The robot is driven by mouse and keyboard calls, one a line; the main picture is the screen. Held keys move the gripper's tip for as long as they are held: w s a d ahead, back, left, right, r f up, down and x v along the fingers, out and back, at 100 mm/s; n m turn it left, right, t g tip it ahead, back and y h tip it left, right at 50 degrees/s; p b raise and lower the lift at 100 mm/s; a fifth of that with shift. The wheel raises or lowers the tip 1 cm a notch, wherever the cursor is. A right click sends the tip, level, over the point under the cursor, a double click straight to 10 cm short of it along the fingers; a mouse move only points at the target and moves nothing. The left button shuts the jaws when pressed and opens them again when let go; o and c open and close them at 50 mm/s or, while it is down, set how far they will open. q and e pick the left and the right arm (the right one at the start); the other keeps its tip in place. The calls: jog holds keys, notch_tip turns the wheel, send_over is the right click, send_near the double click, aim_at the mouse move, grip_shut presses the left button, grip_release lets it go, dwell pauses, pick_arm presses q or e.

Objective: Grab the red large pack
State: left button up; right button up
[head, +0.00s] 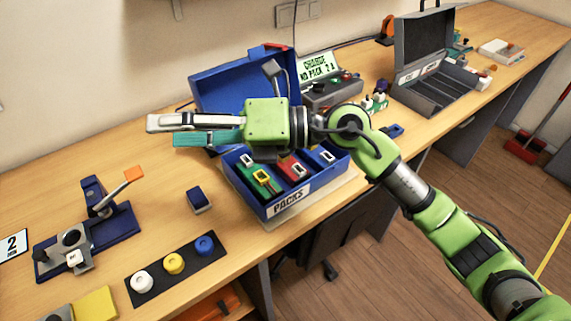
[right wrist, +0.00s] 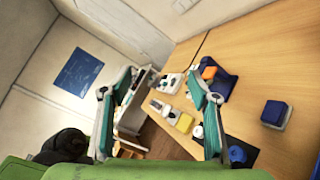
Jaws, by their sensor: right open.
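A blue open toolbox labelled PACKS (head: 267,202) stands on the bench. A red pack (head: 296,173) lies in it among green, yellow-marked and blue-white packs. The gripper and the front wall hide part of the contents, so I cannot tell the red pack's full size. My right gripper (head: 162,131) is above and to the left of the box, pointing left, open and empty. In the right wrist view its fingers (right wrist: 164,84) are apart with nothing between them. My left gripper is not in view.
A small blue block (head: 199,200) sits left of the box. A blue fixture (head: 110,228) with an orange-tipped lever and a black strip with white, yellow and blue knobs (head: 174,264) lie further left. A grey open case (head: 425,80) stands at the back right.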

notch_tip(320, 180, down, 5)
jog(key=w+d+n+h, duration=0.1)
jog(key=w+n+h, duration=0.1)
jog(key=h, duration=0.2)
jog(key=m+t+h, duration=0.1)
jog(key=t+h, duration=0.3)
jog(key=h, duration=0.7)
send_near(286, 158)
jog(key=b+x, duration=0.1)
jog(key=x, duration=0.1)
jog(key=b+x, duration=0.2)
jog(key=x, duration=0.1)
jog(key=shift+w+d+r, duration=0.1)
jog(key=shift+w+r, duration=0.05)
jog(key=shift+w, duration=0.2)
jog(key=shift+w+f, duration=0.15)
jog(key=shift+f, duration=0.25)
jog(key=x, duration=0.1)
jog(key=b+x, duration=0.1)
jog(key=x, duration=0.1)
jog(key=s+b+x, duration=0.1)
jog(key=x, duration=0.1)
jog(key=shift+f, duration=0.1)
jog(key=shift+w+f, duration=0.2)
jog(key=shift+r, duration=0.1)
grip_shut()
jog(key=shift+a+r, duration=0.1)
jog(key=shift+a, duration=0.1)
